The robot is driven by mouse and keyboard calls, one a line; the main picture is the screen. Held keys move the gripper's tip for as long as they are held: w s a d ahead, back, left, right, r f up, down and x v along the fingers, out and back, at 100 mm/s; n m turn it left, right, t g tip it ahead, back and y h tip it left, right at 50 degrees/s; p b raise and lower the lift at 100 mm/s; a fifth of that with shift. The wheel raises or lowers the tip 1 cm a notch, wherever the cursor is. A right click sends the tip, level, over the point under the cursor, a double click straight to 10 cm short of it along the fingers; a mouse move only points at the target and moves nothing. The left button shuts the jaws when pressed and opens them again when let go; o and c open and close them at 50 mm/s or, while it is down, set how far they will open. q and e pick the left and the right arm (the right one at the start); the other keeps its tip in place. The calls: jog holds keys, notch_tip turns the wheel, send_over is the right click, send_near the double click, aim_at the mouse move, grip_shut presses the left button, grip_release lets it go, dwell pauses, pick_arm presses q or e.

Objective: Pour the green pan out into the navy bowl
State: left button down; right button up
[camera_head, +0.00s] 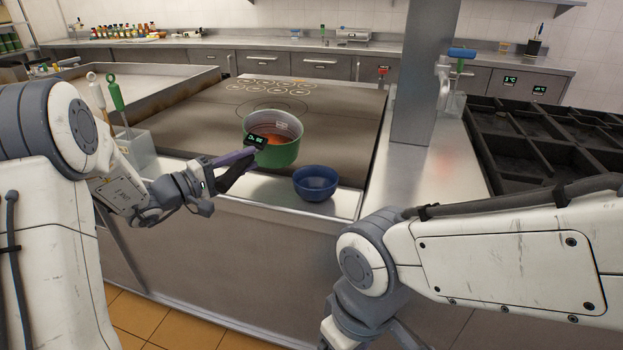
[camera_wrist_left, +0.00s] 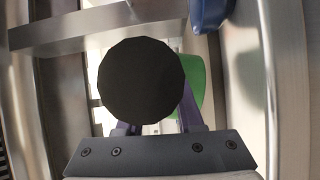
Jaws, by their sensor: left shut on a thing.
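The green pan (camera_head: 280,155) is in the middle of the head view, upright or nearly so, with orange-red contents inside. I cannot tell whether it touches the grill or hangs just above it. My left gripper (camera_head: 228,172) is shut on its dark handle, to the left and front of the pan. In the left wrist view the handle's round black end (camera_wrist_left: 148,80) sits between the purple fingers and hides much behind it. The navy bowl (camera_head: 316,184) stands on the steel front ledge, right and front of the pan; it looks empty. Its edge shows in the left wrist view (camera_wrist_left: 208,12).
The flat grill plate (camera_head: 340,110) behind the pan is clear. A steel post (camera_head: 415,80) rises to the right. A slatted black grill (camera_head: 540,140) is at the far right. Green-handled and white-handled utensils (camera_head: 114,92) stand in a holder at left.

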pick_arm(q)
jog(key=shift+s+d+m, duration=0.5)
jog(key=shift+d+m, duration=0.3)
jog(key=shift+m, duration=0.1)
jog(key=shift+s+d+f+m+b, duration=0.1)
jog(key=shift+s+d+m+b, duration=0.25)
jog(key=shift+m, duration=0.25)
jog(key=shift+s+d+f, duration=0.15)
jog(key=shift+d+f, duration=0.05)
jog(key=shift+s+d+f+m+b, duration=0.3)
jog(key=shift+s+f+m+b, duration=0.25)
jog(key=shift+m, duration=0.35)
jog(key=shift+d+m+p, duration=0.2)
jog(key=shift+m+p, duration=0.1)
jog(key=shift+m, duration=0.5)
jog(key=shift+s+f+m, duration=0.1)
jog(key=shift+f+m, duration=0.7)
jog(key=shift+m, duration=0.1)
jog(key=shift+m+p, duration=0.7)
jog(key=shift+m, duration=1)
dwell(0.8)
